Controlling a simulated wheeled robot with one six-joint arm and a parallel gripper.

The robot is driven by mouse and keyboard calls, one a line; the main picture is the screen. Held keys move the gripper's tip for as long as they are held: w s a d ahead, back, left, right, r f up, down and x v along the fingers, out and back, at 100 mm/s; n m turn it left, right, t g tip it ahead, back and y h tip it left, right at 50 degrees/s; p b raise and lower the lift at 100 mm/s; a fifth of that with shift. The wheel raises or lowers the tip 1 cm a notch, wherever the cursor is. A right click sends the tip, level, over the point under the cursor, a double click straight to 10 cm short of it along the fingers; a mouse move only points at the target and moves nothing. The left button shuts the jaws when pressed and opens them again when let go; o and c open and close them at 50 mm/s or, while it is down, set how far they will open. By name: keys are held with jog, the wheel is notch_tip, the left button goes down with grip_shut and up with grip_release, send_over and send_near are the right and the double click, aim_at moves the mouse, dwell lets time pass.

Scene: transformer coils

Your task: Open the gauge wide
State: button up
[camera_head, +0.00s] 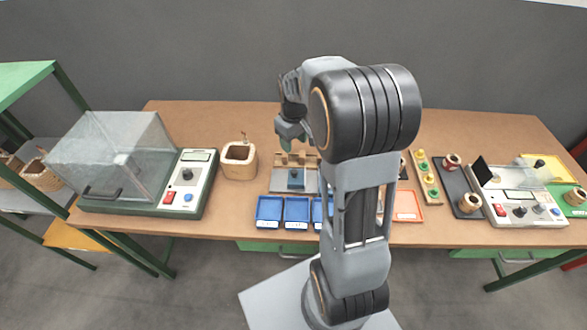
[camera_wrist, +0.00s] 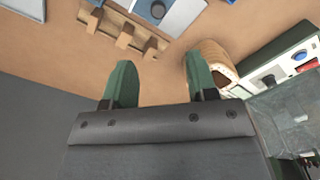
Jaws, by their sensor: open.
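What looks like the gauge is a fixture (camera_head: 296,178) at the middle of the table in the head view, with a grey plate, a blue block with a dark knob, and a notched wooden rail (camera_head: 295,159) along its back. In the wrist view the rail (camera_wrist: 125,32) and part of the grey plate (camera_wrist: 180,15) show at the top edge, cut off. My gripper (camera_wrist: 161,80) is open, its two green fingers apart with only bare table between them. In the head view my gripper (camera_head: 291,130) hangs above the table's back part, behind the rail and apart from it. My arm hides the fixture's right side.
A wooden cup (camera_head: 239,161) stands left of the fixture, near one finger in the wrist view. Further left is a tester (camera_head: 191,180) with a clear cover (camera_head: 112,155). Blue trays (camera_head: 269,212) lie in front. Right of my arm are an orange tray (camera_head: 408,206) and coils.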

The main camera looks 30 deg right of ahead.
aim_at(294, 171)
jog(key=f, duration=0.7)
jog(key=f+p, duration=0.1)
jog(key=f, duration=0.6)
jog(key=shift+w+d+f, duration=0.1)
jog(key=shift+w+d, duration=0.05)
jog(key=shift+w, duration=0.05)
grip_shut()
